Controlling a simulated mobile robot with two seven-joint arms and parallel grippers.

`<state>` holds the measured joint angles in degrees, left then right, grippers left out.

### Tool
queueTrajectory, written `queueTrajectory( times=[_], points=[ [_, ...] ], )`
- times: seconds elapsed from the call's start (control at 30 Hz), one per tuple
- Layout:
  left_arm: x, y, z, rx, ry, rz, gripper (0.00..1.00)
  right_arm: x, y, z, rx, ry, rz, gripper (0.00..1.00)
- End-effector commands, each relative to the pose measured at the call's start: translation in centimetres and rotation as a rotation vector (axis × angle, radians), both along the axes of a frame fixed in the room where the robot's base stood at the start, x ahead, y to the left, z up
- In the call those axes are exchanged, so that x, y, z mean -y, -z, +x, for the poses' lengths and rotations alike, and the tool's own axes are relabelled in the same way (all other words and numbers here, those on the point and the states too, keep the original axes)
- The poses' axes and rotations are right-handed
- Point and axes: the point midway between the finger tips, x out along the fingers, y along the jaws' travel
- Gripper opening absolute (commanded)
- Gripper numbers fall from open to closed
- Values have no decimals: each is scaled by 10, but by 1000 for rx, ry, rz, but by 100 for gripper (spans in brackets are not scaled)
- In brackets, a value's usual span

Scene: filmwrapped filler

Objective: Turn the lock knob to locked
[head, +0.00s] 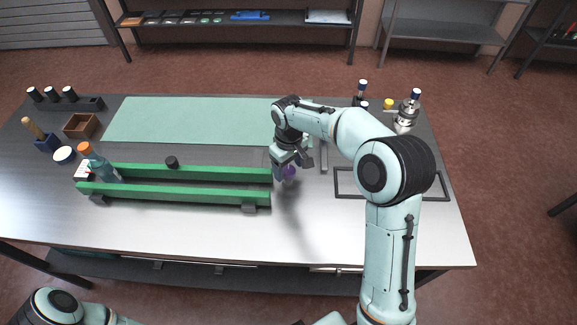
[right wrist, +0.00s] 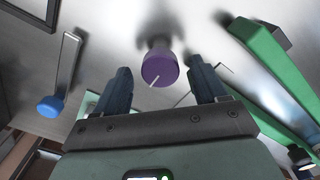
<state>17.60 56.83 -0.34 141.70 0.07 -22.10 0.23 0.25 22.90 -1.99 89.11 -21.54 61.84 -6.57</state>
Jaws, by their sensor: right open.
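A purple round knob (right wrist: 160,68) with a white pointer line shows in the right wrist view, standing off a grey metal surface. Its line points down and to the left. In the head view the purple knob (head: 289,173) sits on the table at the right end of the green rails, partly hidden by my gripper. My right gripper (right wrist: 159,82) is open, with one finger on each side of the knob and visible gaps between. It also shows in the head view (head: 283,170), low over the table. My left gripper is out of view.
Two green rails (head: 180,192) run left from the knob; a blue bottle (head: 103,168) with an orange cap stands at their left end. A grey rectangular frame (head: 430,198) lies right. A green mat (head: 190,120) lies behind. The table's front strip is clear.

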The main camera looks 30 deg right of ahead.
Motion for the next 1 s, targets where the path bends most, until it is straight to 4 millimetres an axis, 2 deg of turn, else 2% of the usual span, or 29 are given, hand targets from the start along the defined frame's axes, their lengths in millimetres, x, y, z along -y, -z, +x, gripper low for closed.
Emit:
queueTrajectory(
  times=[0.4,0.53,0.7,1.0],
  points=[
    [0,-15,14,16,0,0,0,-1,-90,2,9,-1,1,72],
    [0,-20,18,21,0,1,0,-1,-111,2,7,-1,2,72],
    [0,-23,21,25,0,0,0,0,-126,1,4,0,1,72],
    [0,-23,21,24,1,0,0,0,-128,0,2,0,0,72]
  ],
)
